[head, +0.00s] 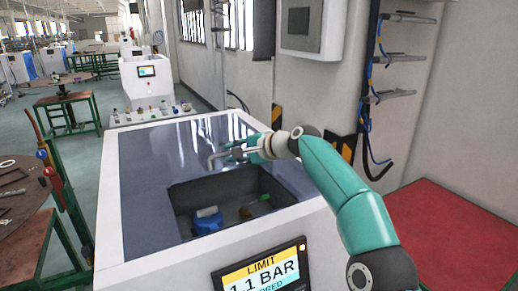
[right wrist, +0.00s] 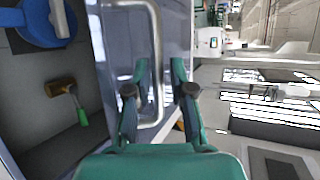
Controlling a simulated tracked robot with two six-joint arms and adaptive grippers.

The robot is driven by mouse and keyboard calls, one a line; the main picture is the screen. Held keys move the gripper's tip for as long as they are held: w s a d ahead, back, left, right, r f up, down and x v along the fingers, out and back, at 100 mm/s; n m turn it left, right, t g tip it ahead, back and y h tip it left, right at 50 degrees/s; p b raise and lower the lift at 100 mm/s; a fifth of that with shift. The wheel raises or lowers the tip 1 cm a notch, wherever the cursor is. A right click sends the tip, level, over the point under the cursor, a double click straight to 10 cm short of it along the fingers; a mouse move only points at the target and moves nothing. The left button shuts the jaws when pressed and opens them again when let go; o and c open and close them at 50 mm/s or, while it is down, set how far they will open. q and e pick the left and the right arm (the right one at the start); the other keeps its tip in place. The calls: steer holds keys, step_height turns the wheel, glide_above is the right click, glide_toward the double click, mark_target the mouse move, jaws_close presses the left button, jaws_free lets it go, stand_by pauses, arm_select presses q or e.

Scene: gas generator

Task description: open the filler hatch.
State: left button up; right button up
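The machine (head: 112,220) has a glossy grey top with a rectangular opening (head: 180,205) in it. The filler hatch seems to be the glossy panel (head: 200,130) behind the opening; its exact edges are hard to tell. A bent metal handle (head: 213,160) sits at the opening's far side and shows as a silver bar (right wrist: 158,60) in the right wrist view. My right gripper (head: 240,151) is at this handle. In the right wrist view the gripper (right wrist: 160,98) has its fingers apart, with the bar between them and gaps beside it. My left gripper is not in view.
A screen (head: 262,272) is on the machine's front. A wall box (head: 313,28) and a red surface (head: 450,235) are at the right.

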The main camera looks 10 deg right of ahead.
steer(key=v, duration=1)
steer(key=shift+s, duration=0.2)
steer(key=shift+d, duration=0.1)
